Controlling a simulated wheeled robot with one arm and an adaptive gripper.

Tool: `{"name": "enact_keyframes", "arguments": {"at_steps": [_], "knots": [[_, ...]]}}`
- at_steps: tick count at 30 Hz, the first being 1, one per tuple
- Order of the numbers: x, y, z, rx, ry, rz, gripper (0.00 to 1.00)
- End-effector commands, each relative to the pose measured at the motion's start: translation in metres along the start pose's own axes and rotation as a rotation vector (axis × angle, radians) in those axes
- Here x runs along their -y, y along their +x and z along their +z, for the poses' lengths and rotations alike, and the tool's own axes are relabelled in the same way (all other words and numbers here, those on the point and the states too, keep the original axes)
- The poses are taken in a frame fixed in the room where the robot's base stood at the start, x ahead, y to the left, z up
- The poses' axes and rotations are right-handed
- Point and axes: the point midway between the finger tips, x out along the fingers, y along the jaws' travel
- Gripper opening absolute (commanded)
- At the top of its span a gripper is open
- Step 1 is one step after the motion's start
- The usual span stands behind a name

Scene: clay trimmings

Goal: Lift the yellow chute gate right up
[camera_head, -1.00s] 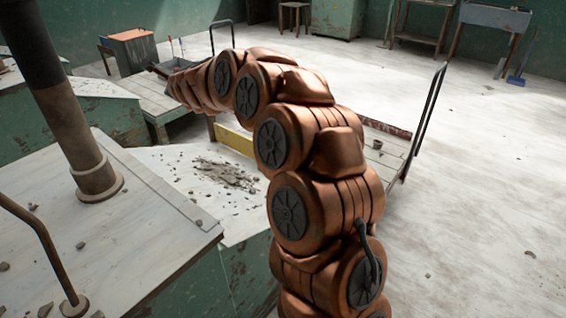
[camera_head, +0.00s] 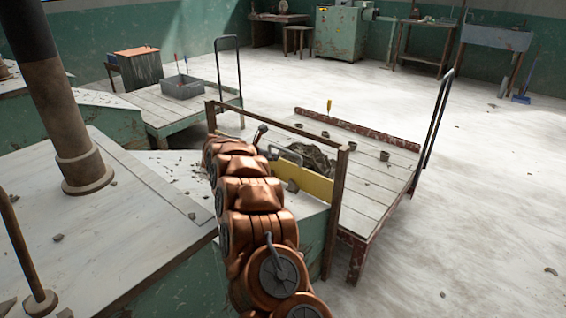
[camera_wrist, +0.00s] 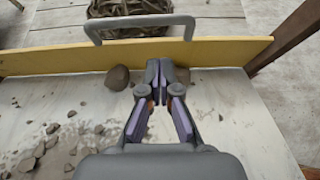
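The yellow chute gate (camera_head: 308,183) is a flat board standing low between two brown posts at the end of the pale chute. It spans the wrist view (camera_wrist: 50,58) and looks down against the chute floor. A grey bar handle (camera_head: 287,150) rises from it; the handle also shows in the wrist view (camera_wrist: 140,21). My gripper (camera_wrist: 163,72) is over the chute on the near side of the gate, its fingertips together and seemingly empty. The handle lies beyond the fingertips, apart from them. In the head view my arm hides part of the gate and chute.
Clay lumps (camera_wrist: 117,78) lie by the fingertips, with crumbs on the chute at left. Beyond the gate is a slatted cart (camera_head: 365,200) with a dark clay heap (camera_head: 312,157). A brown post (camera_head: 336,215) stands at the gate's right. Open floor lies right.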

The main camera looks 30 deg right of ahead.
Motion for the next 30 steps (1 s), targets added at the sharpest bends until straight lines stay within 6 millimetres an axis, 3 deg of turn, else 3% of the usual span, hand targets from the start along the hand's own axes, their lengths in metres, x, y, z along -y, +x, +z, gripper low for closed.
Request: {"name": "enact_keyframes", "arguments": {"at_steps": [21, 30], "knots": [[0.001, 0.08, 0.0, 0.002, 0.001, -0.003, 0.0], [0.0, 0.097, 0.002, 0.003, 0.002, 0.001, 0.0]]}}
